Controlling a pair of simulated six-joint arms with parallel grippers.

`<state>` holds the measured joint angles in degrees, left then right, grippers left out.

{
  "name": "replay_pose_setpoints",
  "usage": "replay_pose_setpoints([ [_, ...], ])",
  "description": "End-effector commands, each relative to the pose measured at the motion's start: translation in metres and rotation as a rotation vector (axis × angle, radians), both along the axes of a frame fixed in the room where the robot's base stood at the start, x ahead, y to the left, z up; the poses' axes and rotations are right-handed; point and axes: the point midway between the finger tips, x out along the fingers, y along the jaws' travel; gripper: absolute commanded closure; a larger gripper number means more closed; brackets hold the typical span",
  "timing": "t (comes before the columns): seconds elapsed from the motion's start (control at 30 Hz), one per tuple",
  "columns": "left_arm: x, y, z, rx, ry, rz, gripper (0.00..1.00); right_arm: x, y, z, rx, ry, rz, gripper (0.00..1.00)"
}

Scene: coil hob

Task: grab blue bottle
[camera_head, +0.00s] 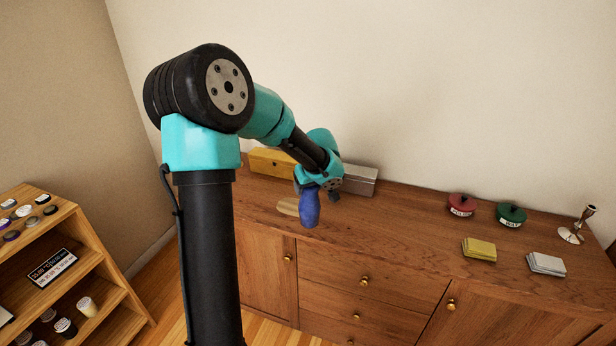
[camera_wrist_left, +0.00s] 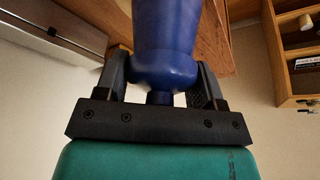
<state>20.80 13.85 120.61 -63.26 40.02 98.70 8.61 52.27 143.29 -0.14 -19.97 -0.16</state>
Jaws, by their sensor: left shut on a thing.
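The blue bottle (camera_head: 309,208) is held in my left gripper (camera_head: 319,193) above the front part of the wooden sideboard (camera_head: 400,235). In the left wrist view, the bottle (camera_wrist_left: 166,42) stands between the two dark fingers of the left gripper (camera_wrist_left: 160,85), with its narrow end toward the palm. The fingers are shut on it. In the head view the gripper partly hides the bottle's upper end. My right gripper is not in view.
A yellow box (camera_head: 270,161) and a grey box (camera_head: 358,179) stand at the back of the sideboard. Red (camera_head: 461,205) and green (camera_head: 511,215) round tins, card stacks (camera_head: 479,249) and a candlestick (camera_head: 577,226) are to the right. A shelf unit (camera_head: 85,265) stands at left.

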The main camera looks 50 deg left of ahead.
Motion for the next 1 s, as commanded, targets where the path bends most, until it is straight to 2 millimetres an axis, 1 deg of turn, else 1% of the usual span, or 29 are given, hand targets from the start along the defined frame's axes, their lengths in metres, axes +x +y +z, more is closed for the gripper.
replay_pose_setpoints([
  [0.03,-0.007,-0.008,0.002,0.000,-0.001,-0.002,0.92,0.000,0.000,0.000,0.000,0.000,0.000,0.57],
  [0.1,-0.014,-0.016,0.003,0.001,-0.001,-0.001,0.92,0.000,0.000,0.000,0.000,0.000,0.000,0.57],
  [0.2,-0.021,-0.025,0.004,0.000,-0.001,-0.001,0.92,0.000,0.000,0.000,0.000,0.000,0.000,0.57],
  [0.3,-0.026,-0.029,0.004,0.001,-0.002,0.001,0.92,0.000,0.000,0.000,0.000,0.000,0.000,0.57],
  [1.0,-0.028,-0.032,0.004,0.001,-0.001,-0.001,0.92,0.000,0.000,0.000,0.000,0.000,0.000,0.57],
])
